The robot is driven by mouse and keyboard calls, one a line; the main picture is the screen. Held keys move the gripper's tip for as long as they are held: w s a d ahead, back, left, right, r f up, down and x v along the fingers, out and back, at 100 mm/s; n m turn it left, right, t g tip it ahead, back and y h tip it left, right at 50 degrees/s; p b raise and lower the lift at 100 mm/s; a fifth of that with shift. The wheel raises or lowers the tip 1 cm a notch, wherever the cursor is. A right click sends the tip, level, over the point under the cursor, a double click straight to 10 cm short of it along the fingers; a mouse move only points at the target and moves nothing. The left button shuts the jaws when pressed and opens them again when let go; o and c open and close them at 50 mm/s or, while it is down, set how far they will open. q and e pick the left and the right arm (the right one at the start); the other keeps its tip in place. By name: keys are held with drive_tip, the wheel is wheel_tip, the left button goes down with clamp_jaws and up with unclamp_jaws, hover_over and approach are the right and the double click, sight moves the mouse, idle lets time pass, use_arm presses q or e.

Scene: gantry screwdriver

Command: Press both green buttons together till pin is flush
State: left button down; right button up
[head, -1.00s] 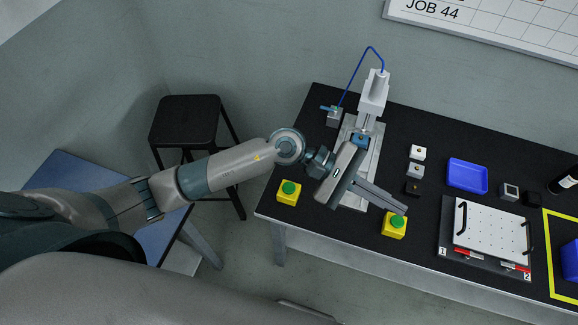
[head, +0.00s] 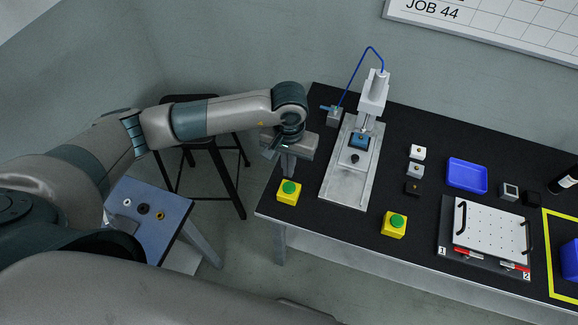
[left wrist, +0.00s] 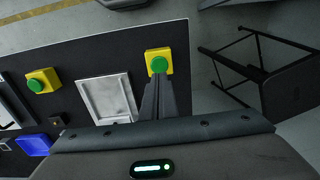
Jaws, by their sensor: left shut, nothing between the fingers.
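The left green button (head: 289,187) sits on a yellow box at the table's front left; the other green button (head: 397,221) sits on a yellow box to the right. My left gripper (head: 289,175) is shut and empty, its fingers pointing down just above or behind the left button. In the left wrist view the shut fingertips (left wrist: 158,77) lie right by the left button (left wrist: 159,64); contact cannot be told. The other button (left wrist: 40,85) is clear of the gripper. A blue block (head: 359,141) is under the press (head: 374,95); the pin is too small to make out. My right gripper is not in view.
The press's metal base (head: 345,186) lies between the buttons. Small blocks (head: 416,170), a blue tray (head: 467,175) and a white perforated plate (head: 492,231) are to the right. A dark stool (head: 237,185) stands left of the table.

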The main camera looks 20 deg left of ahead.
sight(289, 187)
use_arm(q)
drive_tip(key=shift+f, duration=0.1)
